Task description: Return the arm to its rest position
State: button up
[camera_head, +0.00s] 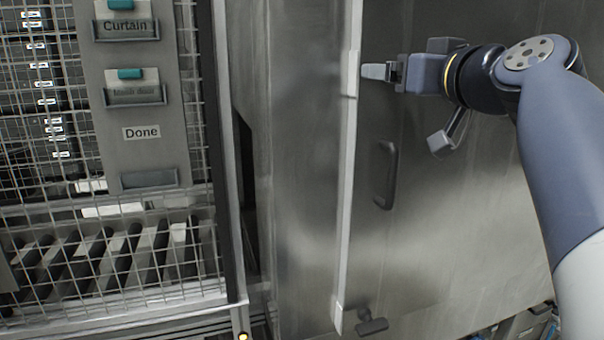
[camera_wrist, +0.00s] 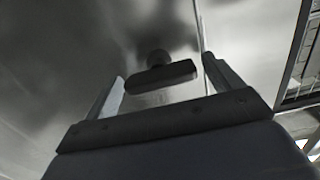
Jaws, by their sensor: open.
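My gripper (camera_head: 372,71) is at the upper right of the head view, at the end of my blue-grey arm, in front of a steel door near its left edge. It points left in that picture. In the wrist view its two fingers (camera_wrist: 163,80) stand wide apart. A dark T-shaped latch (camera_wrist: 165,75) on the steel surface shows between the fingers. The fingers are not closed on it; I cannot tell how far in front of them it is. Nothing is held.
The steel door (camera_head: 450,230) has a dark handle (camera_head: 386,175) and a lower latch (camera_head: 371,323). A pale strip (camera_head: 346,200) runs along its edge. On the left, a wire mesh guard (camera_head: 110,270) covers rollers and carries a panel with card holders and a "Done" label (camera_head: 141,132).

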jog(key=shift+w, duration=0.25)
jog(key=shift+s, duration=0.1)
